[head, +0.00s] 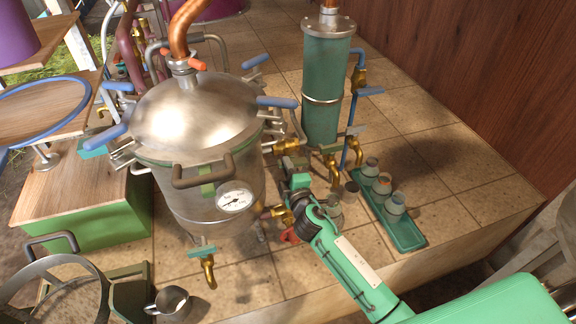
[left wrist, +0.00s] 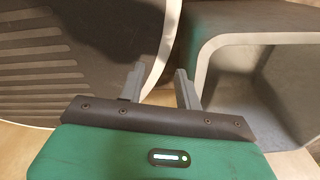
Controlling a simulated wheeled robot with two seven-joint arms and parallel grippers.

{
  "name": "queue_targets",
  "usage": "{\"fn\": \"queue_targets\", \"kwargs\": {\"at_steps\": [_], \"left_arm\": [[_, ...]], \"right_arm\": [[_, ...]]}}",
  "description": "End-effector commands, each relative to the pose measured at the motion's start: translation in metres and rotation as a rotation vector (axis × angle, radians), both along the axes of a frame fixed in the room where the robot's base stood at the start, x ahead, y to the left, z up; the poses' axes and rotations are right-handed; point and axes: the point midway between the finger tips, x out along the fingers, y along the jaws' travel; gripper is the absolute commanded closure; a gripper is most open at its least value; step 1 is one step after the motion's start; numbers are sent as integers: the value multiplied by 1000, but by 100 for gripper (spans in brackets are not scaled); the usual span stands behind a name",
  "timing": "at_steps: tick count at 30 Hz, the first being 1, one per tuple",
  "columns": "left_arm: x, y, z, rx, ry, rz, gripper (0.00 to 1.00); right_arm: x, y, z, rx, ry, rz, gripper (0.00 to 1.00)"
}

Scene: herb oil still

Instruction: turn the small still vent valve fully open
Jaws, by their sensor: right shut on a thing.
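A domed steel still pot (head: 196,125) with a round gauge (head: 236,198) stands in the middle of the head view. My right gripper (head: 288,165) reaches in from the lower right, between the pot and a green column (head: 322,90). It is shut, its tips at the pipework beside a brass valve (head: 288,147). The grip appears to be on a small valve handle, but the fingers hide it; I cannot tell how far it is turned. My left gripper (left wrist: 160,75) is open and empty in the left wrist view.
A brass valve with a red handle (head: 289,235) is just below my right gripper. A green tray (head: 402,232) with several small jars stands to its right. A metal cup (head: 172,303) is at the front. Bare tiles lie beyond the tray.

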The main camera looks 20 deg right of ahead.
Motion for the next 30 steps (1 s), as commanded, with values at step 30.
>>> {"fn": "queue_targets", "kwargs": {"at_steps": [30], "left_arm": [[3,-1,0,-2,-3,0,66]], "right_arm": [[0,1,-6,-225,-6,2,83]]}}
